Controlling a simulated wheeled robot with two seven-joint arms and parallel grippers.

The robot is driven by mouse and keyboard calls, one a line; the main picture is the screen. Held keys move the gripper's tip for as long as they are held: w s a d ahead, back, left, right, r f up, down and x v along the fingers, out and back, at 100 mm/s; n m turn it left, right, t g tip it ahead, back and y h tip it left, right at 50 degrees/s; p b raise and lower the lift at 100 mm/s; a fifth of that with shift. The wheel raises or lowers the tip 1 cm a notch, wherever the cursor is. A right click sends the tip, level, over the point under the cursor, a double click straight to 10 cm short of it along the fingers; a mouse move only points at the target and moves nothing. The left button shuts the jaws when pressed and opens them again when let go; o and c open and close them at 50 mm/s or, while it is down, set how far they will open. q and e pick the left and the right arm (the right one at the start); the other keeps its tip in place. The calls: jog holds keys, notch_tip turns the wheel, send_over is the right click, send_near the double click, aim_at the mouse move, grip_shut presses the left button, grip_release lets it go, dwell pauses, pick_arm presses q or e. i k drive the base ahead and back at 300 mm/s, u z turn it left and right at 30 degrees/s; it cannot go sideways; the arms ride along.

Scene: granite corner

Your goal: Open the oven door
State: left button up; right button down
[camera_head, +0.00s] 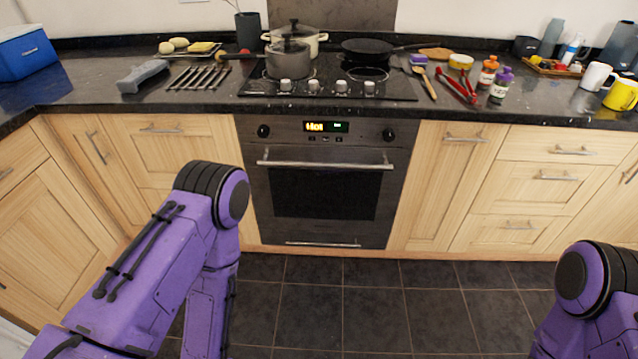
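The built-in oven (325,185) is in the middle of the head view, below the hob. Its dark-windowed door (322,196) is shut and upright. A silver bar handle (325,164) runs across the top of the door. A control panel (326,130) with a lit display and two black knobs is above it. My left arm comes in from the left and bends down to the left of the oven; its gripper is out of view. My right arm shows only at the lower right corner; its gripper is out of view.
Wooden cupboards (440,185) and drawers (540,200) flank the oven. Pots (288,62) and a black pan (375,50) stand on the hob. Bottles, utensils and mugs (597,77) sit on the black worktop. The dark tiled floor (370,310) before the oven is clear.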

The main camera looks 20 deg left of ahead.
aim_at(303, 187)
jog(key=u, duration=0.6)
jog(key=i, duration=0.9)
jog(key=z, duration=0.65)
